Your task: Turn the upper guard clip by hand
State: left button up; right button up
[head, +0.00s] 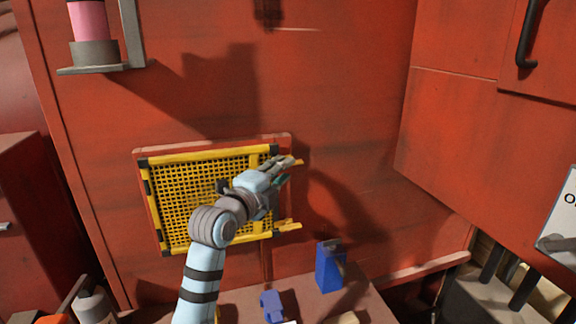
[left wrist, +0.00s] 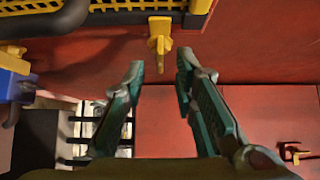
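The yellow mesh guard (head: 190,195) is mounted on the red wall, and its frame also shows along the top of the left wrist view (left wrist: 45,27). The yellow upper guard clip (head: 294,161) sticks out from the guard's upper right corner. A yellow lower clip (head: 286,226) sticks out below it. My left gripper (head: 287,170) is in front of the guard's right side, beside the upper clip. In the left wrist view my left gripper (left wrist: 159,66) is open, and a yellow clip (left wrist: 159,38) stands between and just beyond its fingertips, apart from both. My right gripper is not in view.
A blue box (head: 330,266) and a smaller blue item (head: 272,306) are on the ledge below the guard. A bracket with a pink cylinder (head: 88,22) is at the upper left. A red cabinet (head: 480,120) juts out at the right. The wall above the guard is clear.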

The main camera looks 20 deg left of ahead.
pick_arm(q)
jog(key=x, duration=0.3)
jog(key=shift+w, duration=0.2)
grip_shut()
